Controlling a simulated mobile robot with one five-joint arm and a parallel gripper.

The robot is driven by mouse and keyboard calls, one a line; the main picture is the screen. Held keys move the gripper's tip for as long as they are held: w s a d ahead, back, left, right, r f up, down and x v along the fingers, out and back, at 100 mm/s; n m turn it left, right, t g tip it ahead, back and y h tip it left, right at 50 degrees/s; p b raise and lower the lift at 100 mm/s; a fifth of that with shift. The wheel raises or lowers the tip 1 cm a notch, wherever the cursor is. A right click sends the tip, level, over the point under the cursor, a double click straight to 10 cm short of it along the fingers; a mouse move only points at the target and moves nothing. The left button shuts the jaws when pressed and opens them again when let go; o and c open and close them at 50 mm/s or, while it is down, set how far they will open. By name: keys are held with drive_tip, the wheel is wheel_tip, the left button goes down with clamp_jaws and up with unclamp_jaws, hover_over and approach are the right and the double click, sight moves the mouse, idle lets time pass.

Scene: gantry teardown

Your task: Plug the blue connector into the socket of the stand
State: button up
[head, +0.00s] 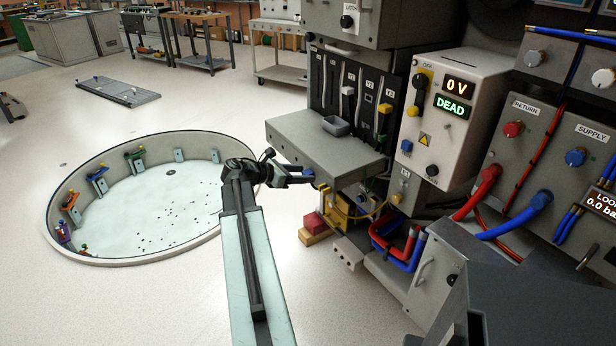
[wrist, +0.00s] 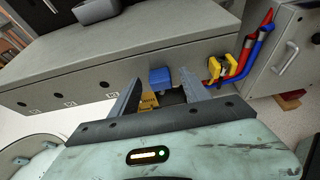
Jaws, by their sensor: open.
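In the wrist view a blue block, which looks like the blue connector (wrist: 161,76), sits at the front face of a grey box-shaped shelf. It lies between the tips of my open gripper (wrist: 160,82), and I cannot tell whether either finger touches it. A yellow-orange piece (wrist: 148,100) shows below the blue block, between the fingers. I cannot make out the stand's socket for certain in either view.
The grey shelf (head: 325,145) juts out beside my gripper. Below it are a yellow bracket (head: 325,197), red and yellow blocks (head: 313,231) and red and blue hoses (head: 398,250). A round sunken pit (head: 150,215) lies left; the floor between is clear. A cabinet reads "0 V" and "DEAD" (head: 452,107).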

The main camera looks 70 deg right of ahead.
clamp_jaws()
drive_tip(key=w+a, duration=0.4)
drive_tip(key=a, duration=0.1)
idle(0.7)
